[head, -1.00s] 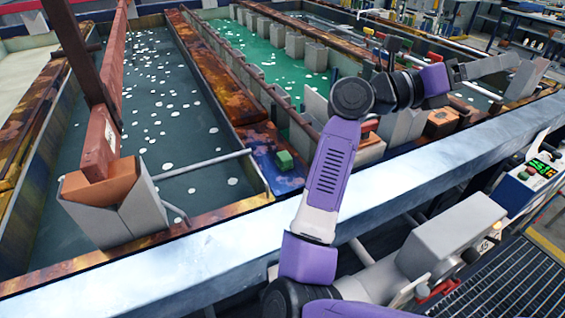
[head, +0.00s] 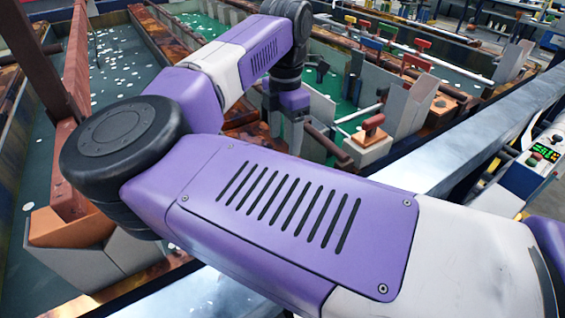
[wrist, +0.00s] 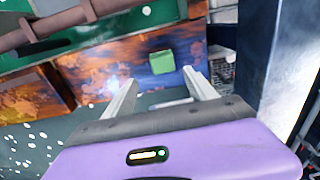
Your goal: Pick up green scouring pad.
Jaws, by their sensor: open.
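The green scouring pad (wrist: 162,62) is a small green block lying on a rusty blue-and-orange ledge (wrist: 90,72) in the wrist view. My gripper (wrist: 163,88) shows there with its two pale fingers spread and nothing between them. The pad is a little beyond the fingertips in the picture, between the lines of the two fingers, and looks apart from them. In the head view my own arm covers the middle of the picture and the pad cannot be seen.
A tank of dark liquid with white floating bits (head: 120,62) lies left, and a green-liquid tank (head: 205,24) lies beyond my arm. Grey partitions (head: 408,104) and a red-handled block (head: 371,135) stand to the right. A metal rail (head: 450,165) runs along the front.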

